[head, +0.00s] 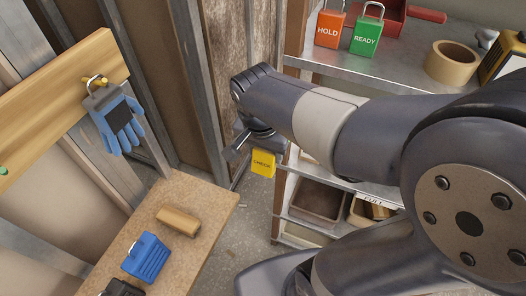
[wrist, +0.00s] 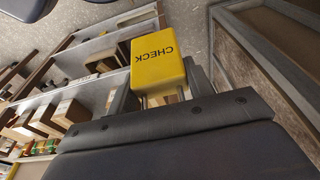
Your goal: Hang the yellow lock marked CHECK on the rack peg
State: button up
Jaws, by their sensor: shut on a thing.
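The yellow lock marked CHECK (head: 263,163) hangs below my gripper (head: 240,146), over the gap between the rack side and the shelving. In the wrist view the lock (wrist: 158,64) sits between the fingers of my gripper (wrist: 160,95), its lettering upside down. My gripper is shut on the lock, apparently by its shackle. The rack is a wooden board (head: 60,95) at the left. A yellow peg (head: 99,83) on it bears a grey lock-like clip and blue gloves (head: 121,125). A green peg end (head: 3,170) shows at the board's left edge.
The orange HOLD lock (head: 329,24) and green READY lock (head: 367,37) stand on the metal shelf with a tape roll (head: 451,63). A bench (head: 205,205) at lower left holds a wooden block (head: 178,221) and a blue object (head: 146,257). Metal studs stand behind.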

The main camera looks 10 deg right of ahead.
jog(key=w+d+f, duration=0.1)
jog(key=w+d, duration=0.4)
jog(key=w, duration=0.2)
jog(key=shift+w+d+f, duration=0.25)
jog(key=shift+w+f, duration=0.05)
dwell(0.8)
dwell(0.5)
jog(key=o, duration=1)
jog(key=shift+o, duration=0.2)
jog(key=r, duration=0.3)
jog(key=s+r+b, duration=0.1)
jog(key=r, duration=0.3)
jog(key=a+r, duration=0.1)
jog(key=r, duration=0.2)
jog(key=shift+s+r, duration=0.3)
jog(key=shift+f, duration=0.1)
